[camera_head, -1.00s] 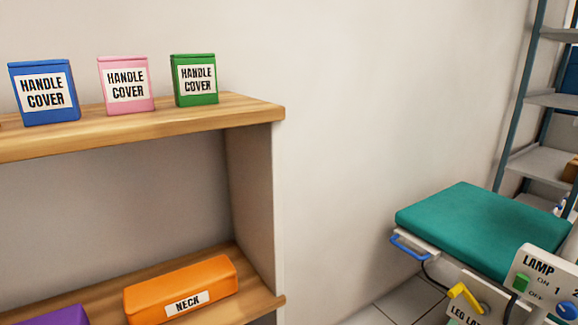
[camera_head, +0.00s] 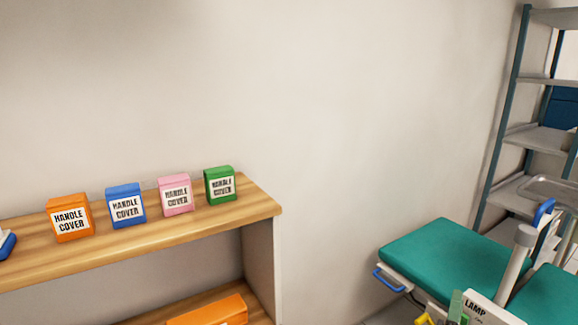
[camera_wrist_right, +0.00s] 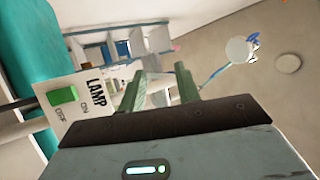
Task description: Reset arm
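My right gripper (camera_head: 460,307) shows at the lower edge of the head view as pale green fingers in front of the lamp panel (camera_head: 492,308). In the right wrist view its two fingers (camera_wrist_right: 158,78) stand apart with nothing between them. My left gripper is in neither view.
A wooden shelf (camera_head: 150,245) at left holds orange (camera_head: 70,218), blue (camera_head: 126,206), pink (camera_head: 175,195) and green (camera_head: 220,184) handle cover boxes.

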